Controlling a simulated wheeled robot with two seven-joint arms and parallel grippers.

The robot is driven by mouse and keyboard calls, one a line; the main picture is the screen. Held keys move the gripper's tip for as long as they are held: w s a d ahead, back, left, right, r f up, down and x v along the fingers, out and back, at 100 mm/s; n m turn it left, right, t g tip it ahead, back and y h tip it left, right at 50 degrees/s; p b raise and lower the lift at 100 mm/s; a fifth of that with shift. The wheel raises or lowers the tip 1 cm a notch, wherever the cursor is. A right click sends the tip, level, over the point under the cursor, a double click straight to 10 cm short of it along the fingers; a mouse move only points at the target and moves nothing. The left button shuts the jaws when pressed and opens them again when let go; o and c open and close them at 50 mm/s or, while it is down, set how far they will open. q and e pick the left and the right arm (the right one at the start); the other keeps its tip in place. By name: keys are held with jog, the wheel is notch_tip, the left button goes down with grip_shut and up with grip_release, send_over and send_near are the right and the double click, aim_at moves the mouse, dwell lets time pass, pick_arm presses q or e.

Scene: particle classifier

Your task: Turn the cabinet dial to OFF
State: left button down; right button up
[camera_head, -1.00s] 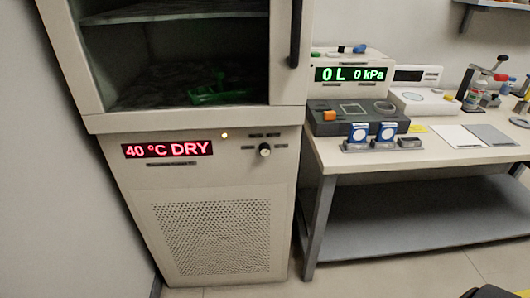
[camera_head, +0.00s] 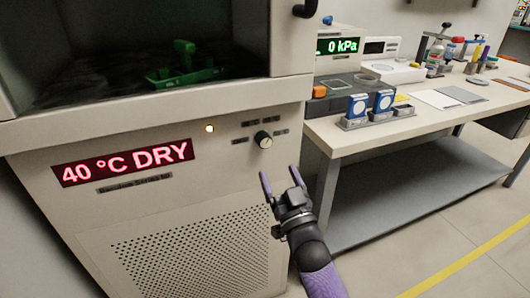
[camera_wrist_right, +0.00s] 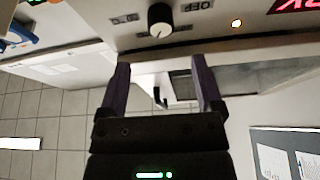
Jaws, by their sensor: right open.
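The cabinet (camera_head: 60,225) has a small round dial (camera_head: 263,140), black with a pale face, on its front panel to the right of the red display. The display (camera_head: 125,162) reads 40 °C DRY, and a lamp (camera_head: 210,129) above it glows. My right gripper (camera_head: 280,180) is open and empty, below the dial and apart from it. In the right wrist view the dial (camera_wrist_right: 160,19) sits at the top, beyond the gap between the two fingers (camera_wrist_right: 161,88). My left gripper is not in view.
A workbench (camera_head: 350,130) stands right of the cabinet, with blue-and-white devices (camera_head: 357,105) near its front edge. A green item (camera_head: 185,72) lies inside the cabinet above the panel. Floor in front of the bench is clear.

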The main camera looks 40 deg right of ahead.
aim_at(266, 145)
jog(key=b+x, duration=0.2)
jog(key=x, duration=0.5)
jog(key=shift+w+f, duration=0.15)
jog(key=shift+f, duration=0.05)
jog(key=shift+w+d+r, duration=0.1)
jog(key=shift+w+r, duration=0.15)
jog(key=shift+w, duration=0.1)
jog(key=shift+c, duration=0.7)
jog(key=c, duration=0.7)
jog(key=shift+c, duration=1.2)
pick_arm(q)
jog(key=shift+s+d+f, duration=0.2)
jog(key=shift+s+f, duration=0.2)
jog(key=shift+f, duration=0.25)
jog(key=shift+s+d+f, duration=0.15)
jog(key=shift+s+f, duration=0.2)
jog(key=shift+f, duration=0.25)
pick_arm(e)
grip_shut()
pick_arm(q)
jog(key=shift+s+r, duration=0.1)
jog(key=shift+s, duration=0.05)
pick_arm(e)
jog(key=shift+n, duration=0.3)
